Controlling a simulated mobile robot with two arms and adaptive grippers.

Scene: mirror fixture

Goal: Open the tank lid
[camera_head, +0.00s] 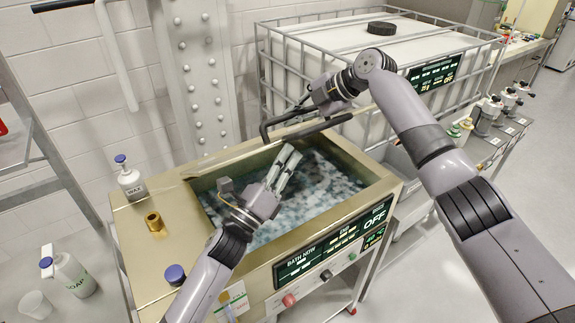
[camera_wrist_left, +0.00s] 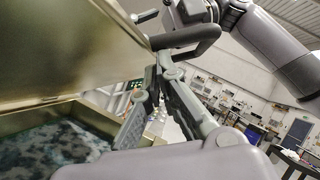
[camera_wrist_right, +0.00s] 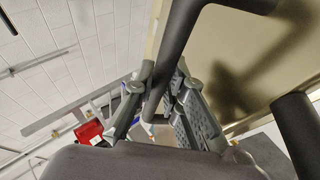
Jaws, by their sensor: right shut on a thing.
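The gold tank (camera_head: 375,175) stands open, with a bubbly blue-white bath (camera_head: 322,190) inside. Its lid (camera_head: 250,152) is raised and seen almost edge-on in the head view; its broad gold face shows in the left wrist view (camera_wrist_left: 75,45). My right gripper (camera_head: 318,98) is shut on the black bar handle (camera_head: 300,131) of the lid; the bar runs between its fingers in the right wrist view (camera_wrist_right: 165,60).
A wax bottle (camera_head: 131,182), a brass nut (camera_head: 154,221) and a blue-capped item (camera_head: 175,274) sit on the tank's left ledge. A caged white container (camera_head: 340,40) stands behind. The front panel (camera_head: 335,245) reads OFF. Clear floor lies at the right.

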